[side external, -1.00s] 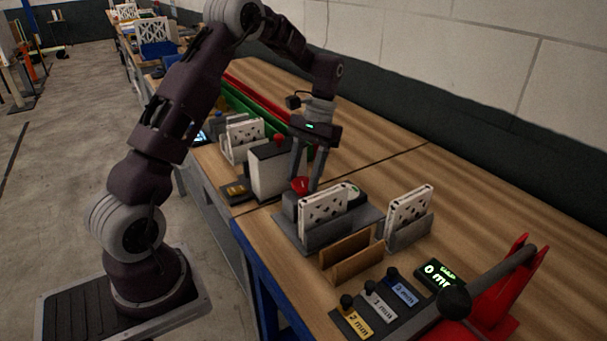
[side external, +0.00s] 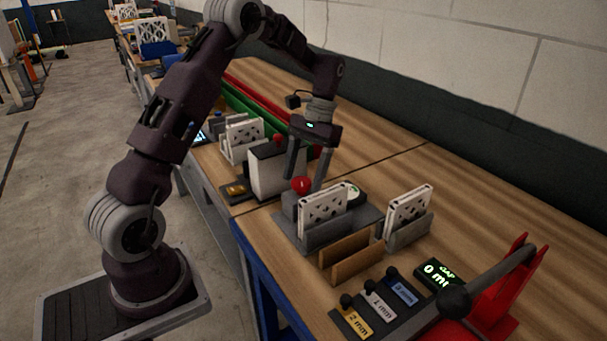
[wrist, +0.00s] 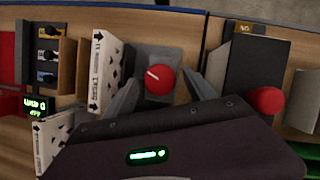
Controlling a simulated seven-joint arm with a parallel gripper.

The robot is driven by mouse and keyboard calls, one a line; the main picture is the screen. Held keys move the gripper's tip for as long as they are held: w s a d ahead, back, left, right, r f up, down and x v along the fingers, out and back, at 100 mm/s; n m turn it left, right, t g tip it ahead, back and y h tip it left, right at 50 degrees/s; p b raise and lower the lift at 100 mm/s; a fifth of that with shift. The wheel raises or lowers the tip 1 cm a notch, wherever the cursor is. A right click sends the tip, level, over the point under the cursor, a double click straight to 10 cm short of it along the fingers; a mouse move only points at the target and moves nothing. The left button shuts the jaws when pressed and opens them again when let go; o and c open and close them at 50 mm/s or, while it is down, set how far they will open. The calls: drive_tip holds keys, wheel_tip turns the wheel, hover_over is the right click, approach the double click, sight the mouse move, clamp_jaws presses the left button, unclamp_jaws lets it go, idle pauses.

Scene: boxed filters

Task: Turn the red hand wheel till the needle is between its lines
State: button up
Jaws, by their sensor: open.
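The red hand wheel (side external: 301,184) sits on a grey block at the near side of a grey fixture. In the wrist view the wheel (wrist: 160,80) shows a short white mark on its upper left. My gripper (side external: 304,180) is open, its fingers apart on either side of the wheel; in the wrist view there is a gap between each finger and the wheel. A round pale dial with some green (side external: 354,192) stands behind the white filter in the fixture. The filter partly covers it, and its needle and lines cannot be made out.
A white patterned filter (side external: 323,211) stands in the fixture close to the wheel. A grey box (side external: 268,172) with a red knob is just behind my gripper. Another filter (side external: 409,206) stands in a grey holder, with an empty brown holder (side external: 345,258) nearer.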

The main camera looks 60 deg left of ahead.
drive_tip(key=d+v, duration=0.1)
drive_tip(key=v, duration=0.6)
drive_tip(key=shift+a, duration=0.45)
drive_tip(key=s+d+r+m+t+y, duration=0.2)
drive_tip(key=s+d+r+t, duration=0.3)
drive_tip(key=s+d+r, duration=0.6)
drive_tip(key=s+d+f+m+t, duration=0.1)
drive_tip(key=s+d+t, duration=0.1)
drive_tip(key=s, duration=0.4)
drive_tip(key=s+d+f+m+t, duration=0.1)
drive_tip(key=s+d+t, duration=0.2)
drive_tip(key=s, duration=0.3)
drive_tip(key=shift+s+f, duration=0.35)
drive_tip(key=shift+s, duration=0.05)
